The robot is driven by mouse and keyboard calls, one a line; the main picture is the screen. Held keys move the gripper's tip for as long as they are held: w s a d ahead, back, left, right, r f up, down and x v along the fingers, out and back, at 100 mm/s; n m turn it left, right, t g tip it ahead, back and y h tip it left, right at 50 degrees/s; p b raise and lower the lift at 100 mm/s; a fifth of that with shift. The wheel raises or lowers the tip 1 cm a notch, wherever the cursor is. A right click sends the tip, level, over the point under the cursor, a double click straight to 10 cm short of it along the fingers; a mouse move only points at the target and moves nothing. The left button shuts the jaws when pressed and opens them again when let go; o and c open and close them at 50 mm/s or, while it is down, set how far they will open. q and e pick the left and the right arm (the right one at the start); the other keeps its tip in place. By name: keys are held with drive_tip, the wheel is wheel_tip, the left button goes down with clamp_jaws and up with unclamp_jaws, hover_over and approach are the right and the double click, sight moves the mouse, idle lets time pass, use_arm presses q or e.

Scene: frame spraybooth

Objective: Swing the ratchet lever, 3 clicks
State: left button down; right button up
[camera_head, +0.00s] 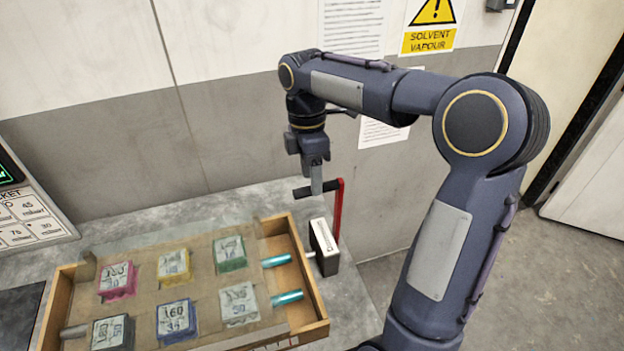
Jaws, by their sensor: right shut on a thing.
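The ratchet lever (338,208) is a red upright arm with a dark crossbar handle (302,192) at its top, reaching left. It rises beside a white and dark ratchet box (324,246) at the right side of the wooden tray. My right gripper (316,182) points down from above and is shut on the dark handle. The far finger and the exact contact are hidden. My left gripper is not in view.
A wooden tray (316,325) holds several coloured, numbered blocks and two teal rods (287,298). A panel with printed labels (28,215) stands at the left. A grey wall (240,140) rises close behind. Open floor (560,275) lies at the right.

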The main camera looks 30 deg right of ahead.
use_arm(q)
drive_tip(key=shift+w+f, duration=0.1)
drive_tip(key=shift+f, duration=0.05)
use_arm(e)
wheel_tip(320, 180, up, 6)
drive_tip(key=w, duration=0.1)
drive_tip(key=shift+d, duration=0.1)
idle(0.4)
